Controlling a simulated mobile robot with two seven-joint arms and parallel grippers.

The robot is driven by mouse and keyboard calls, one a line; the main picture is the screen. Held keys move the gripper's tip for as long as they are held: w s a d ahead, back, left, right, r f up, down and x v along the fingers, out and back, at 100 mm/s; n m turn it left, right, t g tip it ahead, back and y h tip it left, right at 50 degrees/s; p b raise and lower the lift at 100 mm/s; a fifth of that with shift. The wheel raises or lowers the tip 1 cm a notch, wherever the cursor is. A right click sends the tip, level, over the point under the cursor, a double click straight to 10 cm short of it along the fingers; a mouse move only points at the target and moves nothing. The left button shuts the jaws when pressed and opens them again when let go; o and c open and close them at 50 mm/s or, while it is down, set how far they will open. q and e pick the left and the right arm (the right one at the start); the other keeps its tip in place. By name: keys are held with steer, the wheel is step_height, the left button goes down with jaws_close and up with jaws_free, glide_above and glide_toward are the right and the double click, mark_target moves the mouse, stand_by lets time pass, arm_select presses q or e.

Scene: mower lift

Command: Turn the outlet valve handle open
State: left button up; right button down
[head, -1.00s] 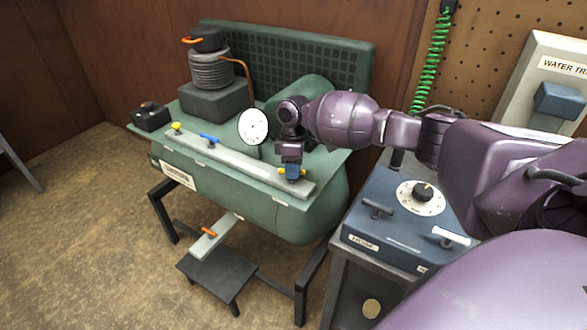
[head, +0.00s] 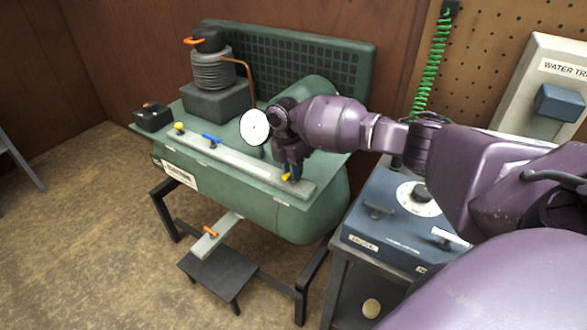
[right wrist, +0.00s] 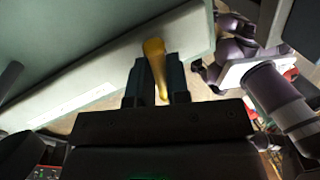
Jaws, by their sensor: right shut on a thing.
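A yellow handle (head: 287,177) sits at the right end of the long grey bar (head: 245,164) on the front of the green tank. My right gripper (head: 290,168) comes down over it from above and is shut on it. In the right wrist view the yellow handle (right wrist: 156,65) lies lengthwise between the two dark fingers of my right gripper (right wrist: 156,82). The fingers hide much of the handle and its base in the head view. I see no label showing whether it is the outlet valve. My left gripper is not in view.
A blue handle (head: 211,140) and a yellow knob (head: 179,127) stand farther left on the bar. A round white gauge (head: 254,127) is close left of my right wrist. A blue control box (head: 400,222) stands right of the tank.

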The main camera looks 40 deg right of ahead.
steer(key=shift+n, duration=1.1)
steer(key=shift+f, duration=0.1)
steer(key=c, duration=1.1)
jaws_free()
steer(key=r, duration=0.3)
steer(key=w+r, duration=0.1)
steer(key=r, duration=0.3)
steer(key=w+a+r+p, duration=0.1)
steer(key=r, duration=0.2)
steer(key=shift+r, duration=0.35)
